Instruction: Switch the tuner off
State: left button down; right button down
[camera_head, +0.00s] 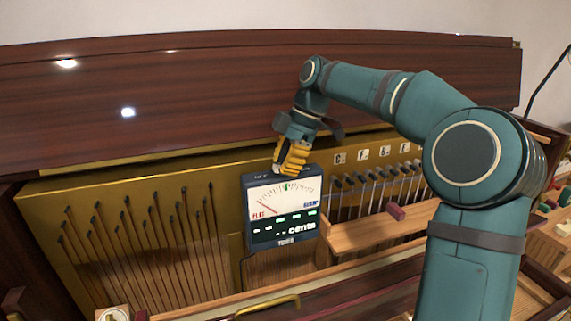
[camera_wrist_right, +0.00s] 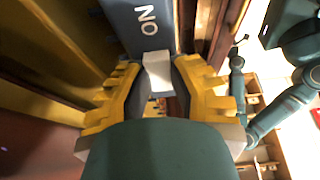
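The tuner (camera_head: 285,212) is a dark blue box with a white needle dial, a green mark and a "cents" readout. It stands upright in front of the brass plate. My right gripper (camera_head: 288,165) points down at the tuner's top edge, its yellow fingers close together. In the right wrist view, the tuner's top (camera_wrist_right: 138,22) carries the word "ON", with a white switch (camera_wrist_right: 157,70) beside it. The switch lies between the two fingers of my right gripper (camera_wrist_right: 160,85); I cannot tell whether they touch it. My left gripper is not in view.
A dark wooden lid (camera_head: 180,95) rises behind. Rows of thin hammers (camera_head: 140,235) stand left of the tuner, and labelled ones (camera_head: 375,180) stand right. A wooden rail (camera_head: 375,230) with a dark red block (camera_head: 395,211) is close on the right.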

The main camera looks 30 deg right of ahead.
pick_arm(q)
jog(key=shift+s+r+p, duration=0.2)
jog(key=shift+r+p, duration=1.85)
pick_arm(e)
jog(key=shift+a+r+g+h, duration=0.15)
jog(key=shift+g+h, duration=0.1)
jog(key=shift+h, duration=0.45)
jog(key=shift+a+g+h, duration=0.15)
jog(key=shift+g+h, duration=0.1)
jog(key=shift+h, duration=0.45)
jog(key=shift+f+h+p, duration=0.2)
jog(key=shift+h+p, duration=0.4)
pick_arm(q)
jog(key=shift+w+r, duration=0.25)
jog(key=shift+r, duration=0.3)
pick_arm(e)
jog(key=shift+f, duration=0.1)
jog(key=c, duration=1.1)
grip_release()
notch_tip(320, 180, up, 12)
jog(key=shift+d, duration=0.2)
